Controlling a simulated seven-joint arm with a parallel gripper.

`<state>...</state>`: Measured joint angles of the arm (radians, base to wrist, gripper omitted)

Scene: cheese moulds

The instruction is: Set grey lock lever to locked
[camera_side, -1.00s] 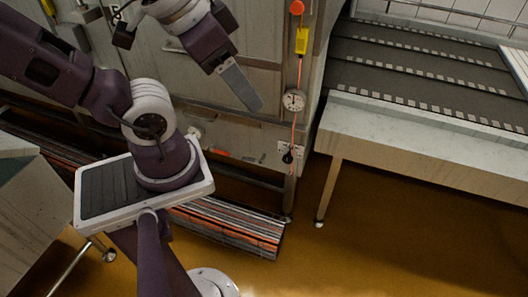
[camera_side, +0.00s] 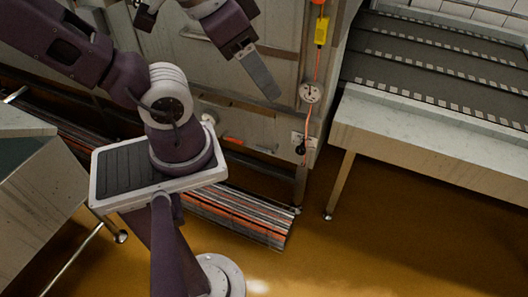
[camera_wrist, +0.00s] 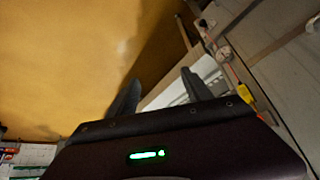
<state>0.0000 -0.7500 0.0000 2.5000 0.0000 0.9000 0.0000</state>
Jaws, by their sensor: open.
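My gripper (camera_side: 271,90) is in front of the pale cabinet (camera_side: 275,120), left of a round dial. In the side view one flat grey finger shows clearly, pointing down to the right. In the wrist view my gripper (camera_wrist: 160,88) has two dark fingers spread apart with nothing held between them. I cannot surely pick out the grey lock lever in either view. A small light bar-like fitting (camera_side: 193,36) is on the cabinet behind my wrist, but I cannot tell whether it is the lever.
The round dial (camera_side: 311,92), a yellow tag (camera_side: 321,31) and an orange cord hang on the cabinet's right edge. A white bench (camera_side: 430,145) with dark slatted tiers stands at right. A striped bundle (camera_side: 240,215) lies low. The ochre floor (camera_side: 400,235) is clear.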

